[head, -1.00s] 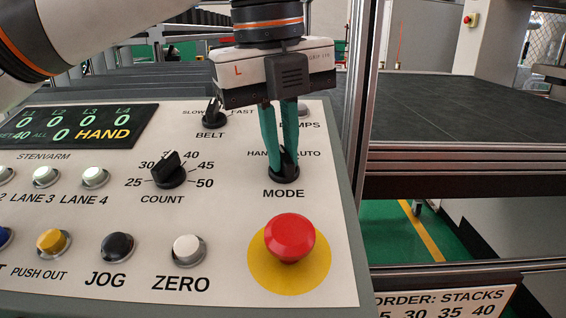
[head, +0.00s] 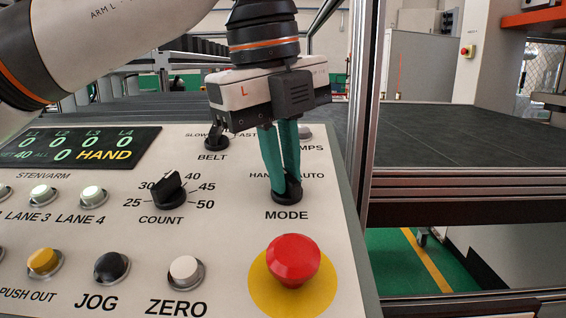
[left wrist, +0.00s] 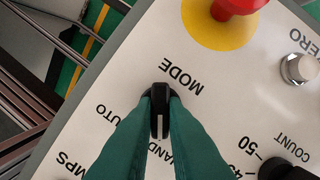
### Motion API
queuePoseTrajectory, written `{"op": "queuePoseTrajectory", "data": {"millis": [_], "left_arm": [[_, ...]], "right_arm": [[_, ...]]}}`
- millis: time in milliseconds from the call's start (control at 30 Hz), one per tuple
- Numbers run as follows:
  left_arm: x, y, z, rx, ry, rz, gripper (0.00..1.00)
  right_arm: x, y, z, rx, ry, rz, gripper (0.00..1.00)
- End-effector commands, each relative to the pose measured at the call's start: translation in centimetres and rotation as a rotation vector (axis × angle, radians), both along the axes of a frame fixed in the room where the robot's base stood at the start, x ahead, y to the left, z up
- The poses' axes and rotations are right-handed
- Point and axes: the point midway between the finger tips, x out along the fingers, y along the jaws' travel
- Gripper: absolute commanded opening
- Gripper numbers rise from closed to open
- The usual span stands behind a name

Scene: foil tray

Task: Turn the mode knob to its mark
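The mode knob (head: 287,194) is a black rotary knob above the MODE label, below the HAND and AUTO labels on the sloped panel (head: 230,240). My left gripper (head: 286,185) reaches down on it from above with two green fingers. In the left wrist view the fingertips (left wrist: 160,98) lie on both sides of the knob's raised grip (left wrist: 160,120), closed against it. A white line on the grip points down in that view, toward the partly covered HAND label. The fingers hide parts of the labels. The display (head: 85,148) reads HAND. My right gripper is out of view.
A red mushroom button (head: 293,258) on a yellow disc stands just below the mode knob. The count knob (head: 170,190) is to its left, the belt knob (head: 216,138) at upper left. A metal post (head: 362,120) rises beside the panel's right edge.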

Motion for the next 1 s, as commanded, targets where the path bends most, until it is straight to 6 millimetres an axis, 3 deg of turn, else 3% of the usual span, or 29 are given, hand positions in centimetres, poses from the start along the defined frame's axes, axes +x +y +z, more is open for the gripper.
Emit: {"op": "queuePoseTrajectory", "data": {"millis": [33, 133, 400, 533, 1000], "left_arm": [[0.0, 0.0, 0.1, -0.003, -0.001, 0.002, 0.19], [0.0, 0.0, 0.1, -0.002, -0.001, 0.001, 0.33], [0.0, 0.0, 0.1, -0.001, -0.001, -0.001, 0.33], [-0.1, 0.1, 1.1, -0.002, -0.002, -0.001, 0.33], [-1.0, 1.4, 10.3, -0.003, -0.003, 0.001, 0.33]], "right_arm": [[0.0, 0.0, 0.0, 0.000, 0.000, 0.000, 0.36], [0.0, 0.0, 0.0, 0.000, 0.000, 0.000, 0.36], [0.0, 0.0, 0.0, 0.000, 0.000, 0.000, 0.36], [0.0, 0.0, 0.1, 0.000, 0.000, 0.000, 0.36], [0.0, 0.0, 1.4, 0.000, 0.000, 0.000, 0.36]]}}
